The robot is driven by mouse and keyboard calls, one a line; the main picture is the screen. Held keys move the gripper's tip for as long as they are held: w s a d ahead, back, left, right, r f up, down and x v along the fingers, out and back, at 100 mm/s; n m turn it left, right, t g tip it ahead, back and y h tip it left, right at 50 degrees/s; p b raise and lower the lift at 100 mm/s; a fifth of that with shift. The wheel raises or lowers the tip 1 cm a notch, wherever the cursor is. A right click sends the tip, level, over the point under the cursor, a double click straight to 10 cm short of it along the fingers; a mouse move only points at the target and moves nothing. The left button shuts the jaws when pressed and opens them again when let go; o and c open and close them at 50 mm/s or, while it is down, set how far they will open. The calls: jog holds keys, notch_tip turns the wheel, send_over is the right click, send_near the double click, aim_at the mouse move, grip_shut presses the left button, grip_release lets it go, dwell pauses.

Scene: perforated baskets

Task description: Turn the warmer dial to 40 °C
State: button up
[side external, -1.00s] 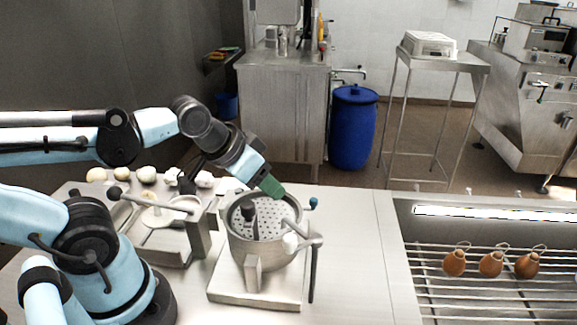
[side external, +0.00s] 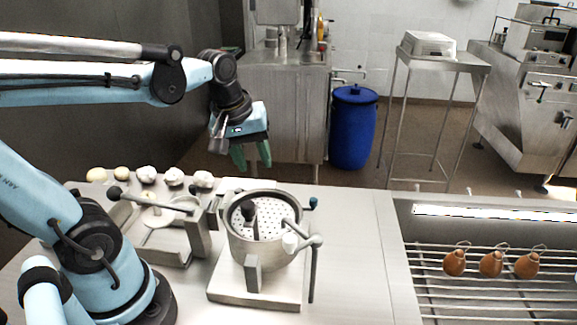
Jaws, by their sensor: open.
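I cannot make out a warmer dial or any temperature marks. A steel pot (side external: 236,245) with a perforated disc (side external: 266,215) inside stands on a square steel plate (side external: 225,290). I cannot tell whether any of these is the dial. My gripper (side external: 252,164) is open and empty, its green fingers pointing down, raised above the back of the bench behind the pot and touching nothing.
A steel press-like device (side external: 165,250) with bars and a black-knobbed lever stands left of the pot. Several pale lumps (side external: 147,174) lie behind it. At right, brown gourd-shaped pieces (side external: 491,264) hang by a wire rack (side external: 480,300). The bench strip (side external: 365,250) between is clear.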

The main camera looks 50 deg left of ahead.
aim_at(244, 191)
jog(key=a+n+g, duration=0.4)
jog(key=a+n, duration=0.2)
jog(key=n, duration=0.4)
jog(key=shift+h, duration=0.3)
jog(key=shift+w+a+f, duration=0.1)
jog(key=shift+w+f, duration=0.05)
jog(key=shift+f, duration=2.7)
jog(key=shift+w+a+f, duration=0.1)
jog(key=shift+w+f, duration=0.05)
jog(key=shift+f, duration=2.65)
grip_shut()
